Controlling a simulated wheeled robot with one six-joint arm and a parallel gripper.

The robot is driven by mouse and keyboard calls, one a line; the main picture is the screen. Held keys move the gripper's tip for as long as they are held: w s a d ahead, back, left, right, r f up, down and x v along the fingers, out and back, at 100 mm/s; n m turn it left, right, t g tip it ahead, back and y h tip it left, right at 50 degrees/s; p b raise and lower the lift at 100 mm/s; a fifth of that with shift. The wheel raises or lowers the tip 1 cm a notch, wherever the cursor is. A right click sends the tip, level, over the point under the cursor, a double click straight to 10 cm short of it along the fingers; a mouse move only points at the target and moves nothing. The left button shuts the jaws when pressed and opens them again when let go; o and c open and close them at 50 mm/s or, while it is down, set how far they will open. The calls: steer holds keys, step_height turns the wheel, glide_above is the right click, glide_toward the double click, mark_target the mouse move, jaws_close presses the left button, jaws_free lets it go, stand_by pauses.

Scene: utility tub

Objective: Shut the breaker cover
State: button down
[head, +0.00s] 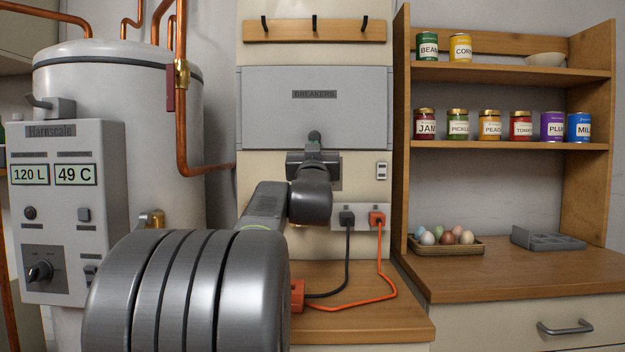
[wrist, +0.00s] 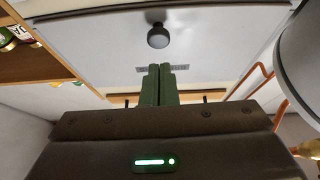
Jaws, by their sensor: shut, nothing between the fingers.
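The breaker cover (head: 270,105) is a wide grey panel labelled BREAKERS on the upright cabinet. In the head view it looks nearly flat against the cabinet front; I cannot tell whether a small gap is left. Its round dark knob (head: 314,136) sits low at its middle, just above my gripper (head: 314,155). In the wrist view the cover (wrist: 100,45) fills the upper part upside down, with the knob (wrist: 158,36) beyond my green fingers (wrist: 159,70). The fingers are together and empty, apart from the knob. Contact with the cover cannot be told.
A hook rail (head: 315,31) is above the cover. Sockets with a black plug (head: 347,217) and an orange plug (head: 377,218) are below, their cables running down to the counter. A water heater (head: 120,90) with copper pipes stands left. A shelf (head: 500,73) of jars and cans stands right.

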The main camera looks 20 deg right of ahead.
steer(key=s+a+f, duration=0.1)
steer(key=s+f, duration=0.4)
steer(key=f, duration=0.1)
steer(key=shift+a+f, duration=0.25)
steer(key=shift+a, duration=0.05)
steer(key=shift+w+r, duration=0.1)
steer(key=shift+w, duration=0.05)
